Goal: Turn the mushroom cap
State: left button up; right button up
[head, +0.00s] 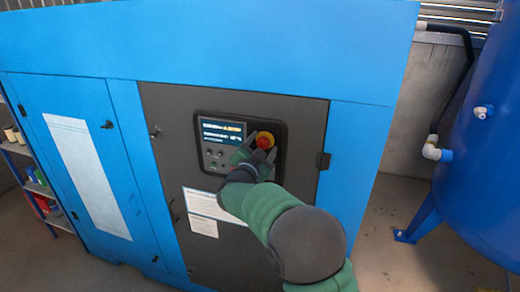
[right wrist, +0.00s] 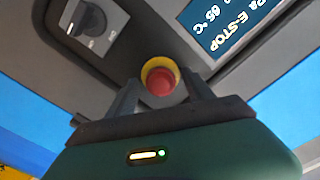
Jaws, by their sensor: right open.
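The mushroom cap (head: 265,140) is a red round button on a yellow ring, on the dark control panel of the blue machine. It also shows in the right wrist view (right wrist: 160,82), with the yellow ring (right wrist: 149,68) behind it. My right gripper (head: 259,153) is open, its fingers reaching to the panel around the lower part of the cap. In the right wrist view its fingers (right wrist: 162,92) stand one on each side of the cap. I cannot tell whether they touch it. My left gripper is not in view.
The panel's display (head: 220,131) is left of the cap and reads E-STOP in the wrist view. A rotary switch (right wrist: 92,22) sits nearby on the panel. A blue tank (head: 485,150) stands at the right, and a shelf (head: 40,190) at the left.

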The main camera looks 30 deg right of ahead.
jog(key=b+v, duration=0.2)
jog(key=v, duration=1.4)
jog(key=shift+a, duration=0.4)
jog(key=shift+f, duration=0.1)
